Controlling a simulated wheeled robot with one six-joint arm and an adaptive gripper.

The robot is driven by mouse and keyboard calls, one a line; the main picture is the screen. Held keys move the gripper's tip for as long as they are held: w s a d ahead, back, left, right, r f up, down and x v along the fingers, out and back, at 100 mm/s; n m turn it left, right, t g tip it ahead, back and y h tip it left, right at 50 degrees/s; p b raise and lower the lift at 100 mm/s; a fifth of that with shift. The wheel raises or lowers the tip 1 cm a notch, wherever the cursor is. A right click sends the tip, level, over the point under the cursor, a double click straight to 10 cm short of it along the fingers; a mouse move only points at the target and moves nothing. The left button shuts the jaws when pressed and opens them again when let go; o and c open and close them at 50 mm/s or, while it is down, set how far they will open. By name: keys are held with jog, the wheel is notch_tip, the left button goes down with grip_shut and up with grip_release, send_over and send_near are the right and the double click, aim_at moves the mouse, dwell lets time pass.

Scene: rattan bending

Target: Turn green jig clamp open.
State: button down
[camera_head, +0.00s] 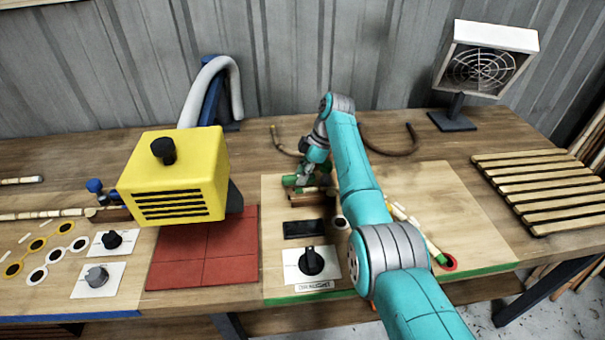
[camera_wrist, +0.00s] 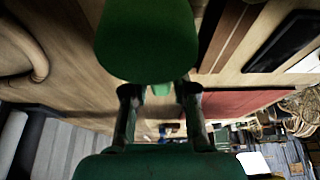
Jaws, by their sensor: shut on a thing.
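The green jig clamp (camera_head: 289,181) is on the light wooden work board, partly hidden behind my gripper. My gripper (camera_head: 306,176) is at the clamp, low over the board. In the wrist view a large rounded green part of the clamp (camera_wrist: 145,40) fills the top middle. The two dark fingers of my gripper (camera_wrist: 160,98) stand close at either side of a small green piece and are shut on the clamp. The exact contact is partly hidden, and I cannot tell the clamp's angle.
A yellow box machine (camera_head: 178,175) stands left over a red tiled mat (camera_head: 205,262). A black knob (camera_head: 311,261) on a white plate is in front of the clamp. A slatted rack (camera_head: 545,185) and a fan (camera_head: 485,65) are right. Curved rattan (camera_head: 398,150) lies behind my arm.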

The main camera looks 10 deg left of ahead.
jog(key=c, duration=0.9)
grip_release()
jog(key=shift+r, duration=0.1)
jog(key=v, duration=1.1)
jog(key=shift+d+r, duration=0.15)
jog(key=shift+r, duration=0.2)
